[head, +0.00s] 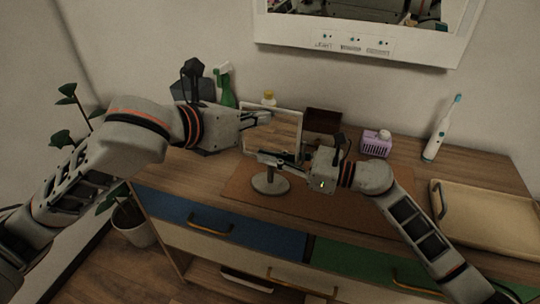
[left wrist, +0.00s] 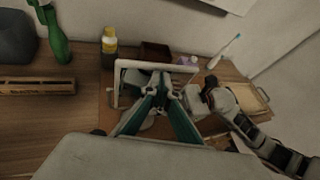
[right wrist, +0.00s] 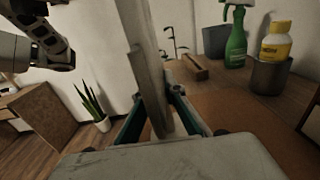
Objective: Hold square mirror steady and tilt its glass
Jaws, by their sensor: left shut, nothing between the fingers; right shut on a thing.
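The square mirror (head: 284,131) has a pale frame and stands upright on a round grey base (head: 270,183) on the brown mat. My left gripper (head: 266,117) is shut and empty at the upper part of the mirror, in front of its glass. In the left wrist view its closed fingertips (left wrist: 161,76) lie just below the top bar of the frame (left wrist: 150,64); whether they touch the glass I cannot tell. My right gripper (head: 262,157) is shut on the mirror low down. In the right wrist view the mirror's edge (right wrist: 147,75) stands between its fingers (right wrist: 160,112).
Behind stand a green spray bottle (head: 224,88), a yellow-capped bottle (head: 268,98) and a dark brown box (head: 322,121). A purple container (head: 376,143), an electric toothbrush (head: 441,128) and a beige tray (head: 485,215) are to the right. The mat's front (head: 320,208) is clear.

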